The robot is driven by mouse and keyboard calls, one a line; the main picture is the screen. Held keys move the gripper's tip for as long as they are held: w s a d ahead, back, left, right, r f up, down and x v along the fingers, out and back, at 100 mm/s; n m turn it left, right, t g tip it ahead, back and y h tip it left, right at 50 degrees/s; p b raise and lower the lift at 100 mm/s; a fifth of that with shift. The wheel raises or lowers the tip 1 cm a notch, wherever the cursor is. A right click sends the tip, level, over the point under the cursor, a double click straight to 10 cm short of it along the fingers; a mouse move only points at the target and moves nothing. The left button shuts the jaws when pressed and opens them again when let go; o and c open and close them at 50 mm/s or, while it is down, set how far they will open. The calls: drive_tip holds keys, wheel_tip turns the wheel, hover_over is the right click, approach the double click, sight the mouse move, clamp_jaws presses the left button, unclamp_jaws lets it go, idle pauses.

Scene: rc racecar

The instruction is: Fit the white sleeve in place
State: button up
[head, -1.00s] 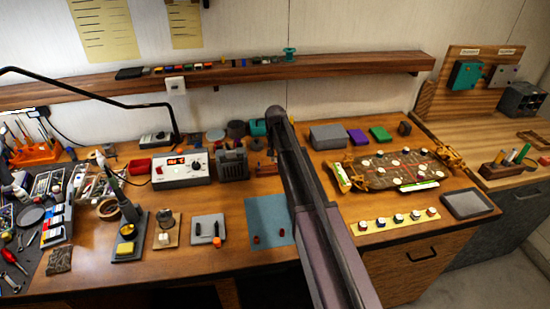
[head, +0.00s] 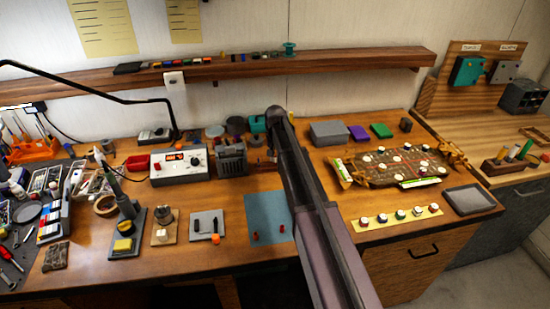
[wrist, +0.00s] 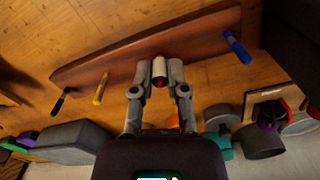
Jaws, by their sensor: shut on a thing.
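My gripper (wrist: 159,72) is shut on the white sleeve (wrist: 158,60) in the wrist view. A red part shows at the sleeve's near end, between the fingertips. I cannot tell whether the sleeve is around a red post or only in front of it. Both are over a long brown wooden bar (wrist: 205,37) with coloured posts: black (wrist: 58,104) and yellow (wrist: 101,89) to the left of my gripper, blue (wrist: 237,48) to the right. In the head view my arm hides the gripper, the sleeve and most of the bar.
Grey, teal and purple items lie close to the fingers, including a grey block (wrist: 75,142) and a dark grey cylinder (wrist: 258,141). In the head view, a power supply (head: 180,166) stands left of my arm and a brown board with white discs (head: 375,172) right.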

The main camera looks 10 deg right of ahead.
drive_tip(key=shift+f+b, duration=0.45)
drive_tip(key=shift+f, duration=0.05)
drive_tip(key=o, duration=1.1)
drive_tip(key=shift+r, duration=0.1)
drive_tip(key=shift+r+p, duration=4.4)
drive_tip(key=shift+p, duration=0.15)
drive_tip(key=s+n, duration=0.1)
drive_tip(key=s, duration=0.8)
drive_tip(key=s+n, duration=0.1)
drive_tip(key=s, duration=0.9)
drive_tip(key=s+n, duration=0.1)
drive_tip(key=s, duration=0.9)
drive_tip(key=shift+s+a+f+n, duration=0.1)
drive_tip(key=shift+f+n, duration=0.05)
drive_tip(key=shift+n, duration=0.25)
